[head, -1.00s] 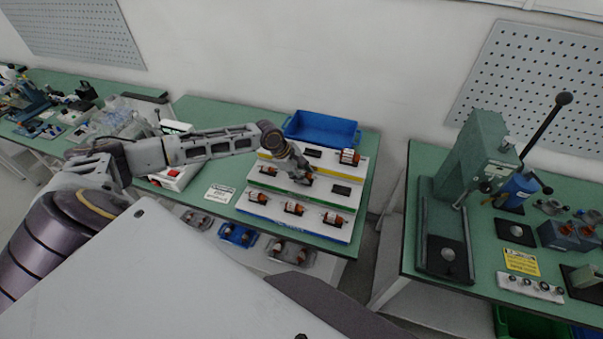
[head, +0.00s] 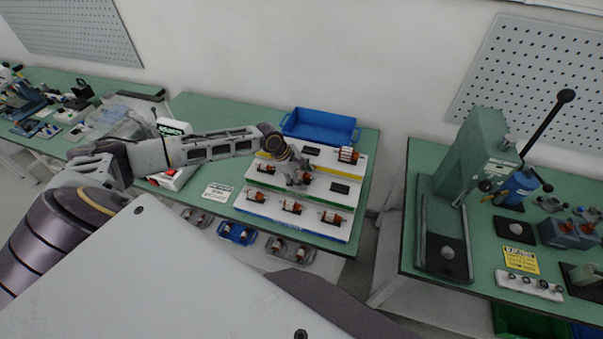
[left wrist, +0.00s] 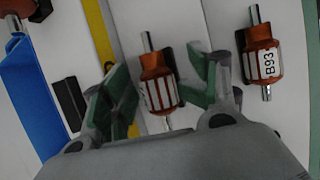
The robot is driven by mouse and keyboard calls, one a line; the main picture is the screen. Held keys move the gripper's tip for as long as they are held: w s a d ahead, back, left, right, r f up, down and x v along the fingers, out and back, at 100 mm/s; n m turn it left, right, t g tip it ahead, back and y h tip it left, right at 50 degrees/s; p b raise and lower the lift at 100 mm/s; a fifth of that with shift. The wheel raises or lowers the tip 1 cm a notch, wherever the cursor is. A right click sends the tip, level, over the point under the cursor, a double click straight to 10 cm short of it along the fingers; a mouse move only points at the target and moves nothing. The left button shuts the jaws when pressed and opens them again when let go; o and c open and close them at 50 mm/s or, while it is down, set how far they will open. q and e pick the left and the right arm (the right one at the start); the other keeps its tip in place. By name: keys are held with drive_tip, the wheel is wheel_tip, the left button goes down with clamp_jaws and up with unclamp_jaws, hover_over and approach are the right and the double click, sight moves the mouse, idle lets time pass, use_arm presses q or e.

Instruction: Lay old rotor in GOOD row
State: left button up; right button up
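A white stepped rack (head: 262,212) holds orange-brown rotors in three rows with coloured edges; the row names are too small to read. My left gripper (head: 297,181) is over the middle row. In the left wrist view its green-padded fingers (left wrist: 162,92) are on either side of a rotor (left wrist: 158,82), with narrow gaps showing, so it looks open. That rotor lies at a dark holder in the middle row. A front-row rotor marked B93 (left wrist: 263,60) lies to the right. A back-row rotor (head: 347,155) lies at the right end. My right gripper is not in view.
Empty dark holders show in the back row (head: 311,151) and at the middle row's right end (head: 341,188). A blue bin (head: 320,127) stands behind the rack. A press (head: 478,155) stands on the right table, across a gap.

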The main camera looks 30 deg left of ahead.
use_arm(q)
drive_tip(key=shift+s+a+r, duration=0.15)
drive_tip(key=shift+a, duration=0.15)
idle(0.4)
drive_tip(key=shift+v, duration=0.75)
drive_tip(key=v, duration=1)
drive_tip(key=shift+r, duration=0.2)
drive_tip(key=shift+s, duration=0.1)
idle(0.4)
